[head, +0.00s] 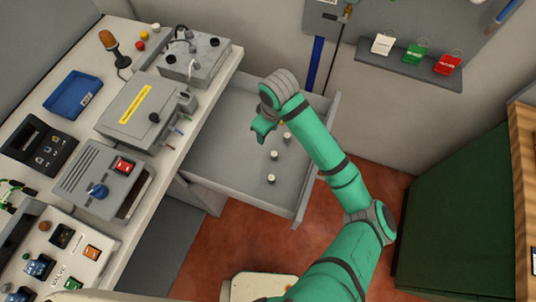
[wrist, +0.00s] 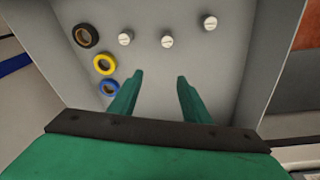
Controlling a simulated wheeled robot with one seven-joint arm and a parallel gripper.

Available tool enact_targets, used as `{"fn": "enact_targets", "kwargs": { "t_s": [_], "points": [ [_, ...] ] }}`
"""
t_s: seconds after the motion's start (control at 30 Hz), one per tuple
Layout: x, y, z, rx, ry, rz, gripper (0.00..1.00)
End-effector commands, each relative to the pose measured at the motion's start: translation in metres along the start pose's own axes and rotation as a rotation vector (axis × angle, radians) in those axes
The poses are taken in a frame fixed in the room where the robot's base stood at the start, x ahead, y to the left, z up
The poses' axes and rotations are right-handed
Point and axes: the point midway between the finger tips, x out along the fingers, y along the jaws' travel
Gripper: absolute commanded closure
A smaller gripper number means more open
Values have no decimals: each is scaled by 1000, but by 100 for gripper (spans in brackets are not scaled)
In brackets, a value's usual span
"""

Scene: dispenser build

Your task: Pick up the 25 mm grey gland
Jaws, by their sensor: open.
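Three small pale grey, round-topped pieces that look like glands stand in an open grey drawer. In the wrist view they are a left one (wrist: 125,39), a middle one (wrist: 167,41) and a right one (wrist: 210,23). They also show in the head view as a near one (head: 271,179), a middle one (head: 274,155) and a far one (head: 287,136). I cannot tell which is 25 mm. My gripper (wrist: 160,76) is open and empty over the drawer, its green fingers pointing toward the pieces. It also shows in the head view (head: 262,130).
Black (wrist: 86,35), yellow (wrist: 104,64) and blue (wrist: 108,87) tape rolls lie left of the fingers. The drawer wall (head: 320,150) encloses the space. A bench with control boxes (head: 140,108) stands left. A shelf (head: 408,67) with padlock-like tags is on the wall.

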Motion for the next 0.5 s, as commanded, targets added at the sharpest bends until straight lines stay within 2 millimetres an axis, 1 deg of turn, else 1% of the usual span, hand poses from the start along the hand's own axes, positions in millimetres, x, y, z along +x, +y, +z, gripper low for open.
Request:
{"fn": "enact_targets", "kwargs": {
  "t_s": [0.03,0.1,0.13,0.2,0.27,0.5],
  "points": [
    [2,3,18,6,-62,-12,57],
    [3,3,35,8,-121,-29,57],
    [4,3,40,9,-139,-34,57],
    [8,2,47,12,-160,-43,57],
    [14,1,49,13,-166,-47,57],
    [44,0,53,14,-162,-46,57]
  ]
}}
